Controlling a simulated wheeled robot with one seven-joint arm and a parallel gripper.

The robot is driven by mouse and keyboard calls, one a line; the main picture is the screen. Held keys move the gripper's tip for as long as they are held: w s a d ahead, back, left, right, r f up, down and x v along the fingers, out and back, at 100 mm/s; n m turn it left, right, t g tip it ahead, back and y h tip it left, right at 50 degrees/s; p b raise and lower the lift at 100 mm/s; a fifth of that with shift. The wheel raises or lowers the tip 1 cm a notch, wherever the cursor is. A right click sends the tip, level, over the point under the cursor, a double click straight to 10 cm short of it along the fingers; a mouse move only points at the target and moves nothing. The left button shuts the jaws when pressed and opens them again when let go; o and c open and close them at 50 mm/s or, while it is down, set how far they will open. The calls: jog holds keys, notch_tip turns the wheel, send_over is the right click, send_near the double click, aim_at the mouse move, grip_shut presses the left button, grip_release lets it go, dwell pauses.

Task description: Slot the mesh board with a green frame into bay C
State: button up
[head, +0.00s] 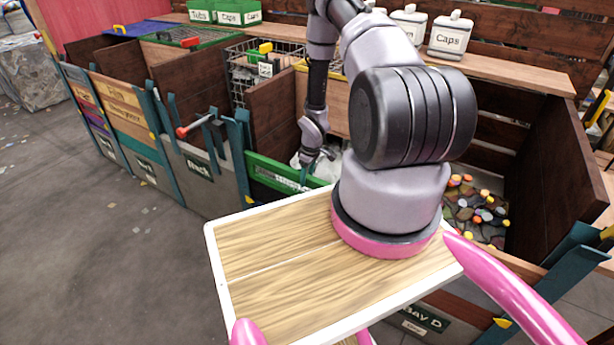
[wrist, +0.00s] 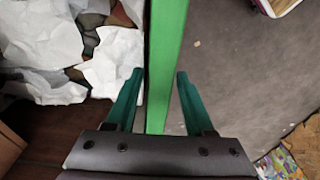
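A green-framed board (head: 262,163) stands upright across the front of the bay between the grey "B" bay (head: 215,185) and Bay D, which I take to be bay C. In the wrist view its green top rail (wrist: 165,60) runs straight between my fingers. My gripper (head: 308,172) is low over this rail, its two teal fingers apart, one on each side; it also shows in the wrist view (wrist: 160,74). The fingers look open, with a gap beside the rail. The board's mesh and its lower part are hidden by my arm and the wooden tray.
White crumpled sheets (wrist: 65,50) lie in the bay behind the board. Open floor (wrist: 240,80) is on the other side. A wooden tray with a white rim (head: 215,262) fills the foreground. Bay D (head: 425,318) with coloured caps (head: 480,213) is to the right.

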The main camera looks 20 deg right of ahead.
jog(key=shift+o, duration=0.4)
notch_tip(320, 180, up, 11)
jog(key=s, duration=0.1)
jog(key=shift+d, duration=0.35)
jog(key=shift+f, duration=0.1)
notch_tip(320, 180, up, 35)
jog(key=s+a+m+t+h, duration=0.2)
jog(key=a+m+t, duration=0.1)
jog(key=m, duration=0.3)
jog(key=s+a+r+m+t+y, duration=0.1)
jog(key=s+a+r, duration=0.3)
jog(key=s+r, duration=0.5)
jog(key=s+a+r+m+t+y, duration=0.1)
jog(key=s+a+r+m, duration=0.3)
jog(key=s+r, duration=0.5)
jog(key=s+a+y, duration=0.1)
jog(key=s, duration=0.2)
jog(key=shift+a+t, duration=0.15)
jog(key=shift+t, duration=0.25)
